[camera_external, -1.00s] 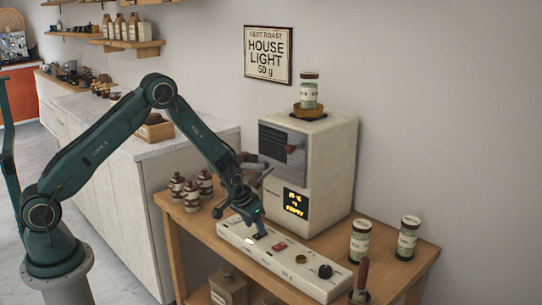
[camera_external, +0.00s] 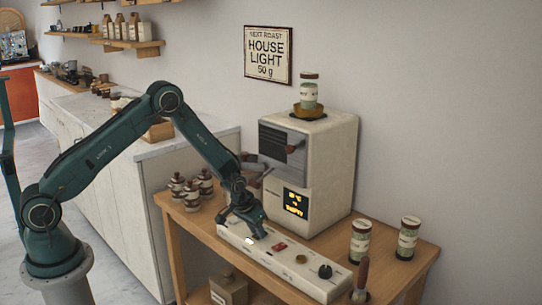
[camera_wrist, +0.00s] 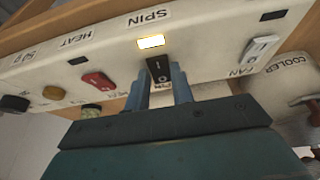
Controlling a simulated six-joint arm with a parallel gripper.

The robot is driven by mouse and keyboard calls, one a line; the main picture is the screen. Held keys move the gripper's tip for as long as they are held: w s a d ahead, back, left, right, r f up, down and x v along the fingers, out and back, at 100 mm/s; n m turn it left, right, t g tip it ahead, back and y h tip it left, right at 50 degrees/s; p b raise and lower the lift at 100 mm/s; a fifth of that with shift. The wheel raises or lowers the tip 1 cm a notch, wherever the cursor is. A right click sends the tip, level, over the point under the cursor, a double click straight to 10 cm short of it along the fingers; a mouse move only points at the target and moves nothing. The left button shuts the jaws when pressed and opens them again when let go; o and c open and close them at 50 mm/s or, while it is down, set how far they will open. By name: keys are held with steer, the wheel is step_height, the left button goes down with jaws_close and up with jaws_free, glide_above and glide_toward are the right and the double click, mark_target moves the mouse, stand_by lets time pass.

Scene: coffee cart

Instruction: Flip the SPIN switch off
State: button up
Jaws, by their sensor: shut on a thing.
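The black SPIN switch (camera_wrist: 157,67), marked I and O, sits on the white control panel (camera_external: 318,284) below the SPIN label (camera_wrist: 148,16) in the wrist view. A small lamp (camera_wrist: 151,41) beside it is lit. My gripper (camera_wrist: 161,84) has its two blue-grey fingers on either side of the switch and is shut on it. In the external view my gripper (camera_external: 258,232) is down at the panel, tilted, and hides the switch there.
The red switch (camera_wrist: 98,80) by the HEAT label and the white FAN switch (camera_wrist: 262,50) flank it. Knobs (camera_external: 325,271) line the panel. The cream roaster (camera_external: 335,180) stands behind it.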

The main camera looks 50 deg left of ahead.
steer(key=shift+w+g, duration=0.2)
steer(key=shift+g, duration=0.3)
steer(key=shift+w+r+g, duration=0.1)
steer(key=shift+w+g, duration=0.05)
steer(key=shift+g, duration=0.75)
steer(key=o, duration=1)
steer(key=shift+r, duration=0.15)
steer(key=r, duration=0.4)
steer(key=s+r, duration=0.1)
steer(key=r, duration=0.8)
steer(key=shift+s+r, duration=0.25)
steer(key=shift+s, duration=0.1)
